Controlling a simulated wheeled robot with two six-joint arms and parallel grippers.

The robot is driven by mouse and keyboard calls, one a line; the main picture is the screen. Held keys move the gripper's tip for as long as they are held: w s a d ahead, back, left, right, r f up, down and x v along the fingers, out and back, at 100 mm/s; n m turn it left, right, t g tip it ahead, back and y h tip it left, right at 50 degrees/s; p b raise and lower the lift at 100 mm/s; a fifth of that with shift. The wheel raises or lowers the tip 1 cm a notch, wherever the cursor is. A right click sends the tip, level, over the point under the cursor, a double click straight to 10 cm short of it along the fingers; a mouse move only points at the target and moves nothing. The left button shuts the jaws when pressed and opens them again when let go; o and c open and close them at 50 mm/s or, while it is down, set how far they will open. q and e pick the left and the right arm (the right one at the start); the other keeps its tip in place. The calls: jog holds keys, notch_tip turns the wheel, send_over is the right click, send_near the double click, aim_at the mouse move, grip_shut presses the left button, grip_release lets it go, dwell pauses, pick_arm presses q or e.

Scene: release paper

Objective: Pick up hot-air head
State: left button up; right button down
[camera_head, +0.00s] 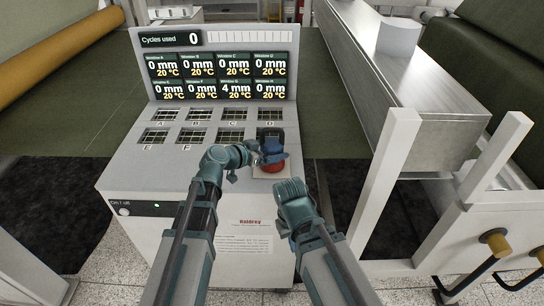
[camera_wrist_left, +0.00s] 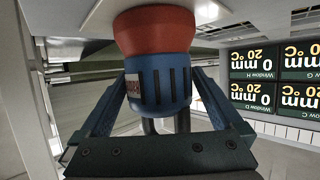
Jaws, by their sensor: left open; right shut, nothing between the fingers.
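The hot-air head has a blue slotted body and a red end; it shows on a pale square pad (camera_head: 262,174) at the right front of the console as the hot-air head (camera_head: 272,166). In the left wrist view, the hot-air head (camera_wrist_left: 155,35) fills the middle, red end at the top. My left gripper (camera_head: 258,154) is open, with one finger on each side of the blue body. Whether the fingers touch it is unclear. My right gripper (camera_head: 290,238) is shut and empty, lower down by the console's front; its fingertips are mostly hidden.
The grey console (camera_head: 135,160) has several lettered grid windows and a display panel (camera_head: 218,75) standing behind them. A metal beam (camera_head: 420,85) with white posts stands on the right. A yellow roll (camera_head: 60,55) lies at the far left.

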aim_at(278, 148)
pick_arm(q)
jog(key=b+x, duration=0.1)
jog(key=x, duration=0.2)
jog(key=shift+w+d+f, duration=0.1)
jog(key=shift+w+d, duration=0.05)
grip_shut()
dwell(0.3)
